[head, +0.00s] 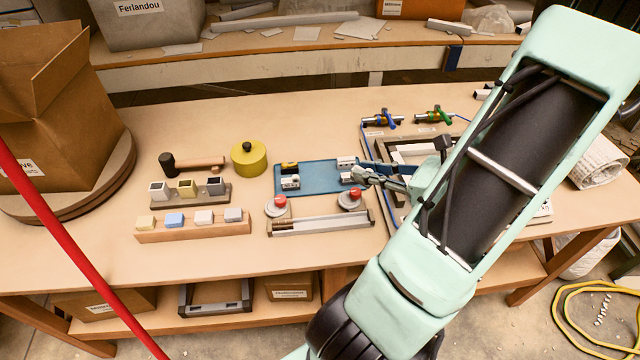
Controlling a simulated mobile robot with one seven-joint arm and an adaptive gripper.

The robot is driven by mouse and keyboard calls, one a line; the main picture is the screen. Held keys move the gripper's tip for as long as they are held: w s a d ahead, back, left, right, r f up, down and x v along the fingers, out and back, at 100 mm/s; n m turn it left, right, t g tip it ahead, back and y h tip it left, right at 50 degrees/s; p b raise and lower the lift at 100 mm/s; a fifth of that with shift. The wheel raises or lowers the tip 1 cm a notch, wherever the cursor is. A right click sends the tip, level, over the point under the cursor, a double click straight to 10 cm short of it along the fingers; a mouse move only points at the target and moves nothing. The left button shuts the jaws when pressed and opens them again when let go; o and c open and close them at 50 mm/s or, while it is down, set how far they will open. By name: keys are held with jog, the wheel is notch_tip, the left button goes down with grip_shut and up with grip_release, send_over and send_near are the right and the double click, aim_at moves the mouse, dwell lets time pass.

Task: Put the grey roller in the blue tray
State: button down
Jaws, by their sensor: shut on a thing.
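The blue tray (318,176) lies flat on the workbench, right of the yellow pot. My gripper (358,174) is at the tray's right edge, its fingers pointing left over the tray. It is shut on a small pale grey piece (347,178), which appears to be the grey roller. The fingers partly hide this piece, and I cannot tell whether it touches the tray floor. Another small pale piece (346,162) is in the tray just behind it. A yellow-and-black piece (289,168) and a white-and-dark piece (290,182) are at the tray's left end.
Two red-knobbed round pieces (277,205) and a long grey channel (320,224) are in front of the tray. A yellow lidded pot (249,158), mallet (190,163) and block racks (193,225) stand left. A framed fixture (400,150) is close behind my arm. Bare bench lies front left.

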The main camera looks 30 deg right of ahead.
jog(key=w+f, duration=0.3)
jog(key=w, duration=0.1)
jog(key=w+a+f+b, duration=0.1)
jog(key=w+f, duration=0.2)
jog(key=w, duration=0.1)
jog(key=w+a+f, duration=0.1)
jog(key=w+f, duration=0.1)
jog(key=w, duration=0.2)
jog(key=shift+w+f, duration=0.25)
jog(key=shift+f, duration=0.15)
jog(key=shift+w+f+b, duration=0.35)
jog(key=shift+f, duration=0.1)
jog(key=shift+w+f, duration=0.15)
jog(key=shift+f, duration=1.5)
jog(key=shift+b, duration=0.3)
jog(key=shift+f, duration=0.15)
jog(key=c, duration=1.8)
grip_release()
jog(key=shift+c, duration=0.2)
